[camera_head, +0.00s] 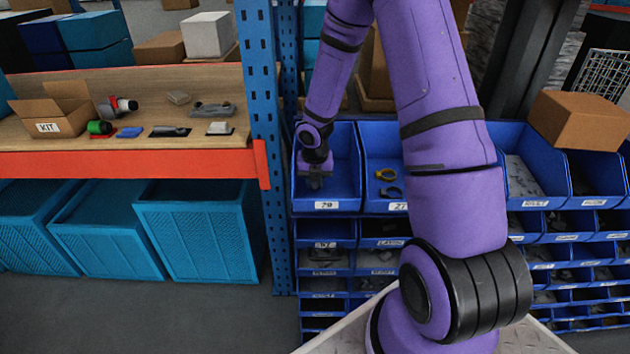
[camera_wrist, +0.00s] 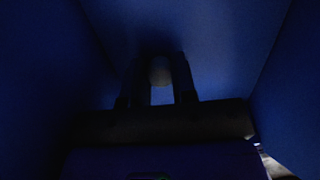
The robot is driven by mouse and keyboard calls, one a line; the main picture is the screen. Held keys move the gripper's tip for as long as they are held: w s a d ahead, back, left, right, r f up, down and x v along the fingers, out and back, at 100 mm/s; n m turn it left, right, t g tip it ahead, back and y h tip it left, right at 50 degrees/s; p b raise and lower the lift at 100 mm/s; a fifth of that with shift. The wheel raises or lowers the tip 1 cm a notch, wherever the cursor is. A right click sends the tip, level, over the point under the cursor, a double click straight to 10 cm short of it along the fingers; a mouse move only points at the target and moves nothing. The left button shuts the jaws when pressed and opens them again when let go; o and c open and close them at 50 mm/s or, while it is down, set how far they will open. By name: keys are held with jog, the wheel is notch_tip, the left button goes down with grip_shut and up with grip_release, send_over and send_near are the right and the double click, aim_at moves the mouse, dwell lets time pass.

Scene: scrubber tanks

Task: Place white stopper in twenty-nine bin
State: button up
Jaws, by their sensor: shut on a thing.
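The blue bin (camera_head: 345,190) labelled with what looks like 29 is the top-left bin of the rack. My gripper (camera_head: 317,180) reaches down inside this bin, towards its left side. In the wrist view my gripper (camera_wrist: 160,85) is shut on a small pale, rounded thing, likely the white stopper (camera_wrist: 160,72). The picture is very dark, so its colour and full shape are hard to tell. Dark blue bin walls surround the fingers there. In the head view the held thing is too small to make out.
The neighbouring bin (camera_head: 378,205) holds yellow and dark rings. A blue rack post (camera_head: 260,120) stands left of the bins. Left of it, a wooden shelf (camera_head: 200,85) carries a KIT box (camera_head: 58,122) and several loose parts. A cardboard box (camera_head: 580,118) sits on the right bins.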

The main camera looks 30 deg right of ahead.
jog(key=shift+f, duration=0.15)
jog(key=o, duration=0.9)
